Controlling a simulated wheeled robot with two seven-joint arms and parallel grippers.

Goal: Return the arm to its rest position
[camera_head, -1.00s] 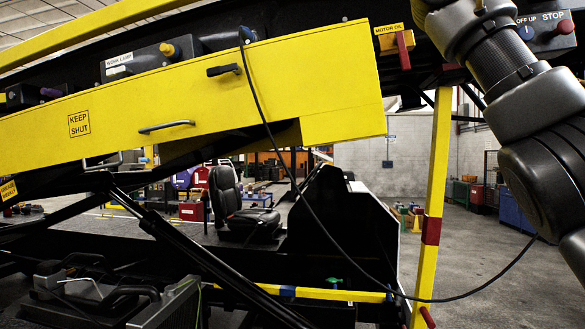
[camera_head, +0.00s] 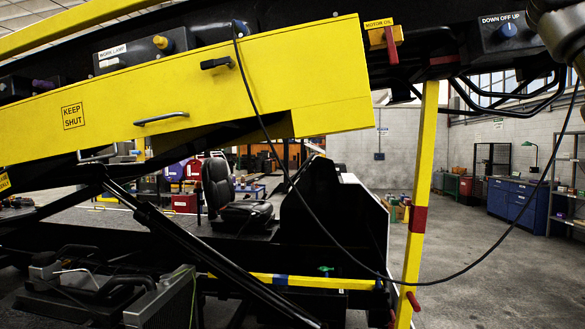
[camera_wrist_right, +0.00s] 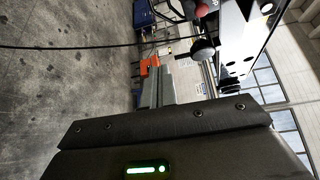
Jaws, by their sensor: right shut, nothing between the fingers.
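My right arm (camera_head: 562,32) shows only as a small piece at the upper right edge of the head view; its gripper is outside that view. In the right wrist view, my right gripper (camera_wrist_right: 160,78) has its grey fingers together, with nothing seen held between them. The dark gripper body with a green light fills the bottom of that view. My left arm and gripper are in neither view.
A yellow loader panel (camera_head: 200,88) crosses the upper left. A control box with a DOWN OFF UP knob (camera_head: 507,30) is close to my arm. A black cable (camera_head: 330,235) hangs in a loop past the yellow post (camera_head: 422,170). Floor at right (camera_head: 465,245) is clear.

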